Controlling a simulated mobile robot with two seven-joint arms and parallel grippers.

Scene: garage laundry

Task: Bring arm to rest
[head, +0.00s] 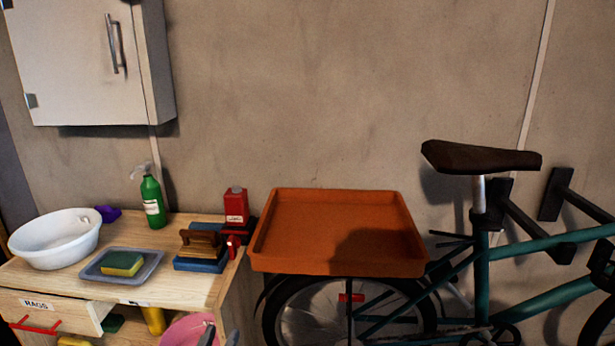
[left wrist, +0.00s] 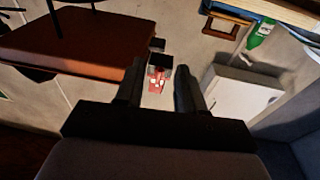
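My left gripper (head: 220,338) shows only as dark fingertips at the bottom edge of the head view, in front of the workbench and by a pink bucket. In the left wrist view my left gripper (left wrist: 157,85) has its two dark fingers apart, with nothing held. A red container (left wrist: 157,80) shows in the gap, beyond the fingers; that view is upside down. In the head view the red container (head: 235,206) stands at the bench's back right. My right gripper is in neither view.
The wooden bench (head: 190,290) holds a white basin (head: 55,240), green bottle (head: 152,205), grey tray (head: 95,268) with sponge, and brush (head: 200,243). An orange tray (head: 335,225) is above the bicycle wheel. A teal bicycle (head: 480,270) fills the right. A cabinet (head: 85,60) hangs upper left.

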